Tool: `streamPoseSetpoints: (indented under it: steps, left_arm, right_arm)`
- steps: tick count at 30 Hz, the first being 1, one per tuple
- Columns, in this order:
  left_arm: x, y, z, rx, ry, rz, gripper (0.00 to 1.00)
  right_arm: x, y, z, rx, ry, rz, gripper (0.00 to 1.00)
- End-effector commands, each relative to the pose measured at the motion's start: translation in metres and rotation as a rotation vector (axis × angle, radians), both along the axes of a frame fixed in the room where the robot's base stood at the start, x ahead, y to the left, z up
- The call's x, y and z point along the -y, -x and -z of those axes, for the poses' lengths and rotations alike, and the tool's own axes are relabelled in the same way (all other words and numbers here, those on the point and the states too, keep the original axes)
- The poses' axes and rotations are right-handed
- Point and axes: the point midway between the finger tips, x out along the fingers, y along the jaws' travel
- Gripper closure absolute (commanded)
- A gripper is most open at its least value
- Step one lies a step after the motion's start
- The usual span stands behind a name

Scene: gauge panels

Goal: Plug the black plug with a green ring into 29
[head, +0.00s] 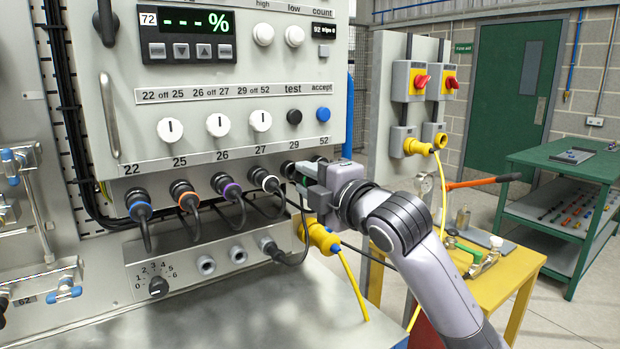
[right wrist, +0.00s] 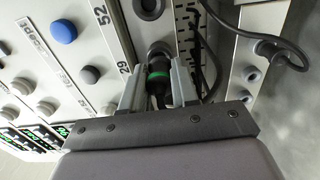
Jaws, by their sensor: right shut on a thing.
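The black plug with a green ring (right wrist: 158,78) is between the fingers of my right gripper (right wrist: 158,88), which is shut on it. In the right wrist view its front end points at the round socket (right wrist: 160,48) beside the label 29 and meets or overlaps it. I cannot tell how far in it is. In the head view my right gripper (head: 306,172) is at the panel, just right of the socket under 29 (head: 288,169), and hides most of the plug. The plug's black cable (head: 304,235) hangs down to a lower outlet. My left gripper is not in view.
Plugs with blue (head: 139,205), orange (head: 181,190), purple (head: 226,186) and white (head: 264,180) rings sit in the sockets to the left, their cables looping below. The socket by 52 (right wrist: 148,8) is empty. A yellow connector (head: 320,238) is below my gripper.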

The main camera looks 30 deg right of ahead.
Motion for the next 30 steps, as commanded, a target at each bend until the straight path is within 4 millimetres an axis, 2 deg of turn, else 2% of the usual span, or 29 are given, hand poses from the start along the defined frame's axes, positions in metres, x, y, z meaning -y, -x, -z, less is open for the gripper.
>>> streamPoseSetpoints:
  steps: [30]
  left_arm:
    - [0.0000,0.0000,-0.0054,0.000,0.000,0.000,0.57]
  right_arm:
    - [-0.0005,-0.0084,-0.0004,0.000,0.001,0.000,1.00]
